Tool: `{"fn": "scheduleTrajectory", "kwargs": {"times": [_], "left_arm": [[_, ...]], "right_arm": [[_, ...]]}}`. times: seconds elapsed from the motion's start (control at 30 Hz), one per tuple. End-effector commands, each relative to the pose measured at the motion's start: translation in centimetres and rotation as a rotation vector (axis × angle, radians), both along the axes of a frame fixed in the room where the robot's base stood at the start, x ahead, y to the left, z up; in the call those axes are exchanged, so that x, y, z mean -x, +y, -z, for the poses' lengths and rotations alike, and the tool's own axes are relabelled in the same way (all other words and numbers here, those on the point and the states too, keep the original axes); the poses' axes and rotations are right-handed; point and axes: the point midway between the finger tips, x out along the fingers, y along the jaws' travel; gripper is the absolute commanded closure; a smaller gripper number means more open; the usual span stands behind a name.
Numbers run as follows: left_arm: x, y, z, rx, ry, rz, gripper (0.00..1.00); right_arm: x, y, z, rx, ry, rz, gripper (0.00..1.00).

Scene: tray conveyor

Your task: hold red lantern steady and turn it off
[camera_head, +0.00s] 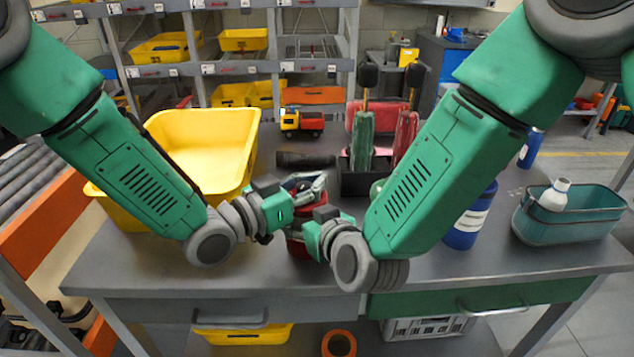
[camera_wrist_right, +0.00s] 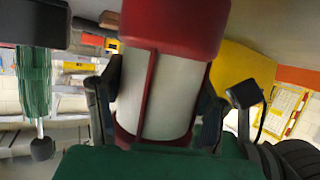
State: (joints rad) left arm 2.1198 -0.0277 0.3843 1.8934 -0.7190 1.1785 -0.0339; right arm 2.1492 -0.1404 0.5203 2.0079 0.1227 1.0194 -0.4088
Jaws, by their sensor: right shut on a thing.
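The red lantern (camera_head: 300,246) stands upright on the grey workbench, partly hidden behind my grippers. In the right wrist view the lantern (camera_wrist_right: 175,95) shows a red cap, a pale body and a red vertical bar. My right gripper (camera_wrist_right: 158,108) is shut on its body, one finger on each side. In the head view the right gripper (camera_head: 322,217) is at the lantern's right side, mostly hidden by its own wrist. My left gripper (camera_head: 308,188) is at the lantern's upper part, from the left. Whether its fingers are closed on anything is unclear. The lantern's switch cannot be made out.
A yellow bin (camera_head: 205,135) stands on the left. A toy truck (camera_head: 301,122), a dark cylinder (camera_head: 305,160) and a black holder (camera_head: 365,183) with brushes are behind. A blue bottle (camera_head: 470,222) and a teal basket (camera_head: 568,222) are on the right. The front edge is clear.

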Motion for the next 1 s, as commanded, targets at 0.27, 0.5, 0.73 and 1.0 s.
{"fn": "scheduleTrajectory", "kwargs": {"times": [0.27, 0.5, 0.73, 1.0], "left_arm": [[-0.35, 0.34, -0.11, 0.000, -0.001, -0.144, 1.00], [-0.46, 0.51, -0.11, -0.001, -0.001, -0.195, 1.00], [-0.47, 0.54, -0.10, -0.002, -0.002, -0.200, 1.00], [-0.45, 0.53, -0.07, -0.002, -0.001, -0.199, 0.66]], "right_arm": [[-0.03, -0.30, 0.19, 0.003, 0.004, 0.006, 0.84], [-0.06, -0.33, 0.19, 0.002, 0.005, 0.008, 0.84], [-0.08, -0.37, 0.20, 0.002, 0.004, 0.009, 0.84], [-0.10, -0.39, 0.22, 0.002, 0.004, 0.009, 0.84]]}}
